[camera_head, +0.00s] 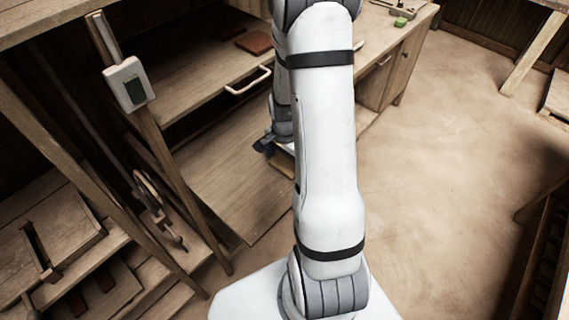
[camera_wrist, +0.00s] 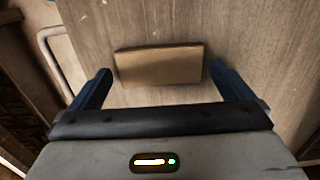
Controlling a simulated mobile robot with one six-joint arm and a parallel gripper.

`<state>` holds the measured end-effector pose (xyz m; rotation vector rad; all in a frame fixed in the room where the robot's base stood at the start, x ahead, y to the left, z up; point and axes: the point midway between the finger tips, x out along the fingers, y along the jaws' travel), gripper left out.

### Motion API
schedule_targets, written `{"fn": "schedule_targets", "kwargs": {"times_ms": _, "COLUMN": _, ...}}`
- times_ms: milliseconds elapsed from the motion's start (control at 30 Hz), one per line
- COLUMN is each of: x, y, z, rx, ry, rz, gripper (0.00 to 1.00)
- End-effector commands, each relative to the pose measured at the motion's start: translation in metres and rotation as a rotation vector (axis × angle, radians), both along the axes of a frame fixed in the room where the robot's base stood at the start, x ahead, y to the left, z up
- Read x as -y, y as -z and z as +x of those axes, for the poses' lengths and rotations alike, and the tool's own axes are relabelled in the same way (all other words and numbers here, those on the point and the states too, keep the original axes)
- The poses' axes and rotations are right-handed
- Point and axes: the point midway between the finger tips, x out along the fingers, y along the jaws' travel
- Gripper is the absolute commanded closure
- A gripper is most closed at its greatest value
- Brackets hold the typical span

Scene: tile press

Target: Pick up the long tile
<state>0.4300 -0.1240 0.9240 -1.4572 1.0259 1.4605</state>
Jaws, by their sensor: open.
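In the wrist view a long tan-brown tile (camera_wrist: 158,66) lies flat on a pale wooden surface (camera_wrist: 240,25). My gripper (camera_wrist: 160,80) is open, with one dark blue finger to the left of the tile and one to the right. The tile lies between and slightly beyond the fingertips, and neither finger visibly touches it. In the head view my gripper (camera_head: 265,144) shows only in part, beside my arm, near the lower part of the wooden bench.
A pale drawer handle (camera_head: 248,81) sticks out close by; a handle also shows at the left of the wrist view (camera_wrist: 62,62). A reddish-brown block (camera_head: 254,42) lies on the wood behind. A white box with a green panel (camera_head: 129,84) hangs on a post. Open floor (camera_head: 450,150) lies to the right.

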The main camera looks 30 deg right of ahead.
Motion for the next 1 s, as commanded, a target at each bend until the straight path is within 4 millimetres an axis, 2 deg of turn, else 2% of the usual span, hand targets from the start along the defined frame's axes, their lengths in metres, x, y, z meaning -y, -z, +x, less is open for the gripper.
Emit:
{"fn": "schedule_targets", "kwargs": {"times_ms": 133, "x": -0.0004, "y": 0.0102, "z": -0.0003, "rx": -0.001, "ry": -0.001, "rz": 0.001, "gripper": 0.0}}
{"fn": "schedule_targets", "kwargs": {"times_ms": 400, "x": -0.0006, "y": 0.0116, "z": 0.0003, "rx": 0.001, "ry": -0.001, "rz": -0.001, "gripper": 0.01}}
{"fn": "schedule_targets", "kwargs": {"times_ms": 833, "x": -0.0009, "y": 0.0113, "z": 0.0005, "rx": 0.001, "ry": -0.002, "rz": -0.001, "gripper": 0.36}}
{"fn": "schedule_targets", "kwargs": {"times_ms": 1000, "x": -0.0012, "y": 0.0111, "z": 0.0007, "rx": 0.001, "ry": -0.003, "rz": -0.001, "gripper": 0.38}}
